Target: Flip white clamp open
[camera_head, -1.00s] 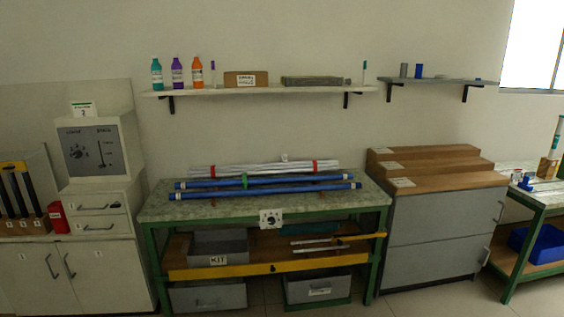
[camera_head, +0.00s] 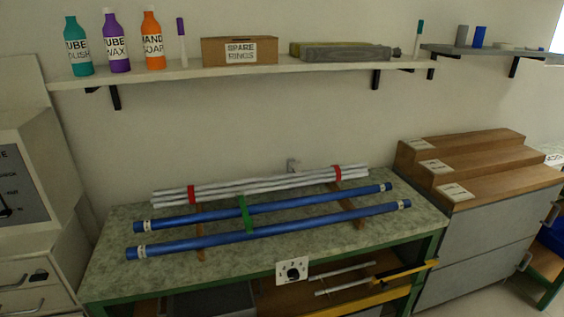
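A small pale grey-white fitting (camera_head: 293,165) stands up behind the bundle of white rods (camera_head: 262,184) on the green-framed bench. It may be the white clamp, but it is too small to tell whether it is open or shut. Red bands (camera_head: 191,194) go around the white rods near both ends. Two blue rods (camera_head: 270,229) lie in front of the bundle, and a green piece (camera_head: 244,214) crosses the rear one. Neither of my grippers is in view.
The bench top (camera_head: 120,285) is clear in front of the rods. A white dial plate (camera_head: 292,270) is on its front edge. A shelf (camera_head: 190,70) with bottles and a spare rings box (camera_head: 240,50) hangs above. A stepped wooden cabinet (camera_head: 465,165) stands right.

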